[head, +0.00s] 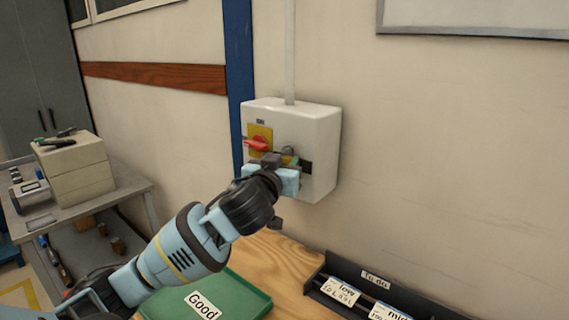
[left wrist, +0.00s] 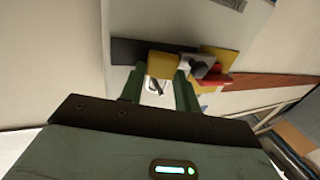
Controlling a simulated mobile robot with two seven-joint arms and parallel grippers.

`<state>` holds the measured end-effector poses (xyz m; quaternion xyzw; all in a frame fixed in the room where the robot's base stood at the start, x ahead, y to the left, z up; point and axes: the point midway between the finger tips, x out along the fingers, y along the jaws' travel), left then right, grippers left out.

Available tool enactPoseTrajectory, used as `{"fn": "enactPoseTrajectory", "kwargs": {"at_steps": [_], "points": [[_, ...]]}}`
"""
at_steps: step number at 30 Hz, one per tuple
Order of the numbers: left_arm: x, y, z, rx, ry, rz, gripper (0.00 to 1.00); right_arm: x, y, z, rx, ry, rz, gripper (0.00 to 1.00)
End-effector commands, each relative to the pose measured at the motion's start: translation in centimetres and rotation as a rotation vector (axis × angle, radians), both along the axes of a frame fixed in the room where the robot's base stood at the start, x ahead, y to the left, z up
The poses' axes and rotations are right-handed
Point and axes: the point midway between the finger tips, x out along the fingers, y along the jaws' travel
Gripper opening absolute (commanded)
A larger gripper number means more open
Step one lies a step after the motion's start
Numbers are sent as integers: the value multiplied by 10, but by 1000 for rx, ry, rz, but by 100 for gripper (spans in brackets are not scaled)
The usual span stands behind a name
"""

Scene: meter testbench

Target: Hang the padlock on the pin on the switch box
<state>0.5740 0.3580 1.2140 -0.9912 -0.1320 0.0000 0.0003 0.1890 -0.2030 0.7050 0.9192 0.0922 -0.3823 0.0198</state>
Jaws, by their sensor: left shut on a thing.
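The white switch box (head: 318,140) is on the wall, with a red handle (head: 256,144) on a yellow plate (head: 262,132). The red handle also shows in the left wrist view (left wrist: 212,77). My left gripper (head: 284,162) is right in front of the box, below and right of the handle. In the left wrist view it is shut on a yellow block, which looks like the padlock's body (left wrist: 162,64), between its green fingertips. A grey part (left wrist: 197,66) beside the block may be the pin or shackle; I cannot tell whether the padlock is around the pin.
Below the box, a wooden bench (head: 268,262) carries a green tray (head: 245,297) marked "Good" and a dark labelled rack (head: 330,268). A side table (head: 125,188) with boxes (head: 75,165) stands at the left.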

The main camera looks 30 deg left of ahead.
Motion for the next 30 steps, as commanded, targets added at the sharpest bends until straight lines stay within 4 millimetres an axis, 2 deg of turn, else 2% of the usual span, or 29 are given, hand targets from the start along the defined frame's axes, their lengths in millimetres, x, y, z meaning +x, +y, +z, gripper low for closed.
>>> {"fn": "enactPoseTrajectory", "kwargs": {"at_steps": [8,9,14,20,30], "points": [[0,1,1,0,-1,1,8,0,0,0,0,1,0,0],[0,0,1,0,-1,1,36,0,0,0,0,1,0,0],[0,0,1,0,-2,-1,57,0,0,0,-2,1,1,0],[-1,-1,0,-2,-1,-3,57,0,0,0,-1,0,1,0],[-18,2,-1,-2,3,1,57,7,-1,8,-3,-21,3,0]]}}
